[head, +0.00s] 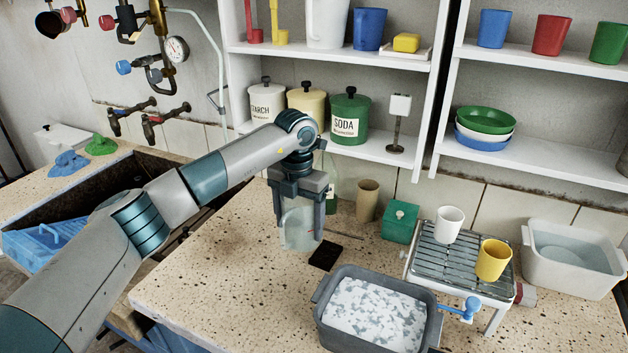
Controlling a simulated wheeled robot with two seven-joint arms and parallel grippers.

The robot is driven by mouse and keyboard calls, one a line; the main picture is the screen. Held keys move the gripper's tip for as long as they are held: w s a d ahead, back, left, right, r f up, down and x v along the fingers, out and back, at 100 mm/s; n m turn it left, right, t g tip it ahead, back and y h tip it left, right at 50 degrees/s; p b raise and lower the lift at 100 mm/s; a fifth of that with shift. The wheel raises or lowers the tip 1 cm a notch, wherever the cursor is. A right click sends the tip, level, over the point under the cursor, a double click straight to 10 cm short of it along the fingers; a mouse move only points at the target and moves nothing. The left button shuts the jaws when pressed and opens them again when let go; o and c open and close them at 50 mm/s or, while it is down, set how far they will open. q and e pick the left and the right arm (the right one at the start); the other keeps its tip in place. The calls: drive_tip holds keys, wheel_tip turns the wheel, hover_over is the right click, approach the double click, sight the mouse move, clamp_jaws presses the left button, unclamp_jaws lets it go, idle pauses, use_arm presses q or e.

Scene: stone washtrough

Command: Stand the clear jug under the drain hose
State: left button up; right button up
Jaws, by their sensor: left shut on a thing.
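My left gripper (302,232) points down over the speckled counter, shut on the clear jug (297,230). The jug hangs upright between the fingers, which hide part of it. I cannot tell whether its base touches the counter. A pale thin hose (212,50) curves down from the brass pipework at the upper left, behind my arm; I cannot tell whether it is the drain hose. My right gripper is out of view.
A black square (326,257) lies just right of the jug. A grey tub of suds (375,312) stands in front, and a draining rack (462,262) with a white cup (448,224) and a yellow cup (493,260) to the right. The counter left of the tub is clear.

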use_arm(q)
drive_tip(key=shift+r, duration=0.15)
drive_tip(key=shift+r, duration=0.3)
wheel_tip(320, 180, up, 6)
drive_tip(key=s+f+m, duration=0.1)
drive_tip(key=m, duration=0.1)
drive_tip(key=s+a+f+m, duration=0.2)
drive_tip(key=s+a+m, duration=0.2)
drive_tip(key=s+m, duration=0.4)
drive_tip(key=s+a+f+m, duration=0.3)
drive_tip(key=s+m, duration=0.5)
drive_tip(key=m, duration=0.3)
drive_tip(key=s+a+f+m, duration=0.2)
drive_tip(key=s+a+m, duration=0.2)
drive_tip(key=s+m, duration=0.4)
drive_tip(key=shift+s+a+f+m, duration=0.2)
drive_tip(key=shift+s+a+m, duration=0.15)
drive_tip(key=shift+m, duration=0.85)
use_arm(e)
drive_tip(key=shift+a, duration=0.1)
use_arm(q)
drive_tip(key=shift+w, duration=0.1)
